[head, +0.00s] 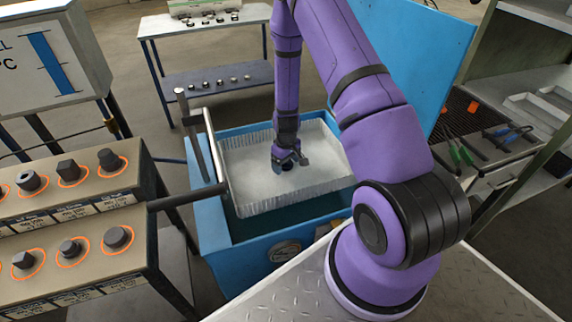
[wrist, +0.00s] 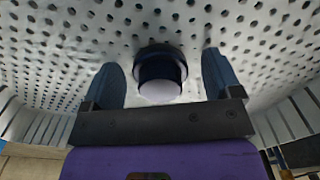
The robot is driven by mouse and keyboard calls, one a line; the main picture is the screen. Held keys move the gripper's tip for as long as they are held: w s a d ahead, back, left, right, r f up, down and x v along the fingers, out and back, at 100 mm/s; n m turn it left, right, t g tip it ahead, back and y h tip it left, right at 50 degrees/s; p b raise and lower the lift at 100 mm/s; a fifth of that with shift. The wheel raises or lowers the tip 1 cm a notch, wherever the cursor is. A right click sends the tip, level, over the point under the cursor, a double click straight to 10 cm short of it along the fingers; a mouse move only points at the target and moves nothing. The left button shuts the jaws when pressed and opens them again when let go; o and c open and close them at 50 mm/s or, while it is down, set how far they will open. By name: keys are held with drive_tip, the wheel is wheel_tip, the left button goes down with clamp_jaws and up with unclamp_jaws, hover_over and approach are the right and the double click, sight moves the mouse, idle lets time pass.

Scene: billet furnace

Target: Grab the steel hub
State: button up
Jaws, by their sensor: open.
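The steel hub (wrist: 160,75) shows in the wrist view as a dark round flange with a narrower cylinder whose end face is pale. It sits on the perforated floor of the pale metal basket (head: 318,192). My gripper (wrist: 163,78) is open, with one dark finger on each side of the hub and a gap on both sides. In the head view my gripper (head: 290,162) points down inside the basket, and the hub is mostly hidden by the fingers.
The basket hangs in a blue tank (head: 222,262) with a raised blue lid (head: 410,60) behind. A rack with several orange-ringed dark parts (head: 70,172) stands at left. A shelf table (head: 205,80) with small parts is behind. Tools (head: 465,150) lie at right.

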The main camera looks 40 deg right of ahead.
drive_tip(key=c, duration=1.3)
